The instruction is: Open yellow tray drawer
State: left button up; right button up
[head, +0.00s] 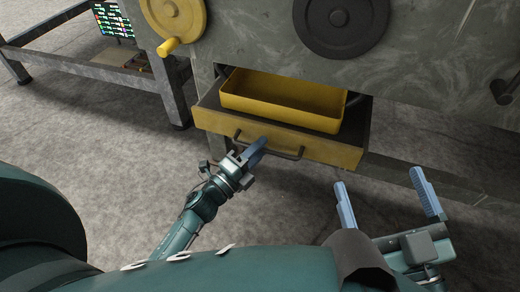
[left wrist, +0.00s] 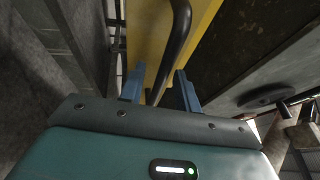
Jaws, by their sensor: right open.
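The drawer with a yellow front (head: 330,152) stands pulled out of the grey machine, and a yellow tray (head: 284,97) sits in it, its inside looking empty. A dark bar handle (head: 286,153) runs along the drawer front. My left gripper (head: 256,151) is at the left part of this handle. In the left wrist view the handle (left wrist: 180,38) passes between the two blue fingers of my left gripper (left wrist: 160,88), which stand apart with gaps beside the bar. My right gripper (head: 384,187) is open and empty, right of the drawer and nearer to me.
The grey machine (head: 420,70) has a yellow handwheel (head: 176,14) and a dark wheel (head: 343,22) above the drawer. A metal table (head: 85,68) stands at the left with a screen (head: 113,18) behind it. The concrete floor (head: 110,150) in front is clear.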

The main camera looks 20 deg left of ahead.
pick_arm(q)
jog(key=shift+w+d, duration=0.15)
jog(key=shift+w, duration=0.15)
jog(key=shift+c, duration=0.3)
grip_shut()
